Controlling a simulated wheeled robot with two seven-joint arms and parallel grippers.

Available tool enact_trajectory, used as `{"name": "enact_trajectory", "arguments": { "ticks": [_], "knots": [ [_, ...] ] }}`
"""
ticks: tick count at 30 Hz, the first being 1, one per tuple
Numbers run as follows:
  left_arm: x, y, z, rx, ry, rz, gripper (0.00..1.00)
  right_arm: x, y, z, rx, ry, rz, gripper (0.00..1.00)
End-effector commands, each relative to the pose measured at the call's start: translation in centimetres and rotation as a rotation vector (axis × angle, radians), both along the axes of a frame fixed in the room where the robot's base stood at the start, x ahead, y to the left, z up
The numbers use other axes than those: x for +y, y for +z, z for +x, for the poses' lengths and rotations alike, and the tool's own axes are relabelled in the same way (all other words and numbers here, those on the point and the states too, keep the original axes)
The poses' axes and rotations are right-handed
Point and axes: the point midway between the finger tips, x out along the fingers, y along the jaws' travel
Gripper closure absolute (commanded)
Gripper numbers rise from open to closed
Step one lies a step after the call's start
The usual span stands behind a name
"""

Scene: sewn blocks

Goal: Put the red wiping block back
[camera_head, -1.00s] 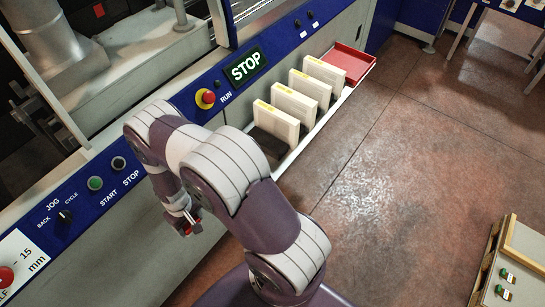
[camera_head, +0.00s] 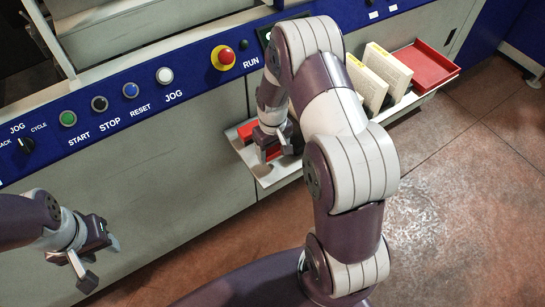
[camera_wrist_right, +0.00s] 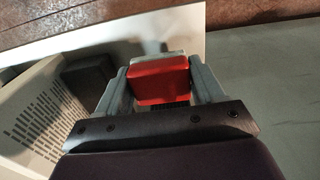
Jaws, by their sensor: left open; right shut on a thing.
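The red wiping block (camera_wrist_right: 158,80) is between the two fingers of my right gripper (camera_wrist_right: 160,92), which is shut on it. In the head view, my right gripper (camera_head: 270,150) is at the left end of the white tray (camera_head: 272,180) along the machine front, and red (camera_head: 248,131) shows beside it. In the wrist view, the block is over or at the pale tray surface (camera_wrist_right: 120,45); I cannot tell whether it touches. My left gripper (camera_head: 98,262) is open and empty at the lower left, away from the tray.
Upright cream blocks (camera_head: 388,72) stand in the tray, right of my arm; one (camera_wrist_right: 40,115) is close left of my right gripper, with a dark block (camera_wrist_right: 90,75). A red bin (camera_head: 425,65) is at the far end. The button panel (camera_head: 150,95) runs above.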

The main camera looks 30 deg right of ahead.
Motion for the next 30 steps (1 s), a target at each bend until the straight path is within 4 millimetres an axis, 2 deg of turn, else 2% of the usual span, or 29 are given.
{"name": "enact_trajectory", "arguments": {
  "ticks": [4, 9, 20, 21, 23, 30],
  "knots": [
    [0.0, 0.0, 0.0, 0.0, 0.0, 0.0, 0.57, -0.1, -1.3, 0.5, 0.002, 0.0, 0.001, 0.61],
    [0.0, 0.1, 0.0, 0.0, 0.0, 0.0, 0.57, -0.1, -4.2, 0.4, 0.002, 0.0, 0.001, 0.61],
    [0.0, -0.2, 0.0, 0.0, 0.0, 0.0, 0.57, -0.1, -4.8, 0.4, 0.0, 0.0, 0.0, 0.61],
    [0.0, -0.2, 0.0, 0.0, 0.0, 0.0, 0.57, -0.1, -4.7, 0.4, 0.0, 0.0, 0.0, 0.26],
    [0.0, -0.2, 0.0, 0.0, 0.0, 0.0, 0.57, -0.1, -4.7, 0.4, 0.0, 0.0, 0.0, 0.07],
    [0.0, 0.0, 0.0, 0.0, 0.0, 0.0, 0.57, -0.1, -4.5, 0.4, 0.0, 0.0, 0.0, 0.07]
  ]
}}
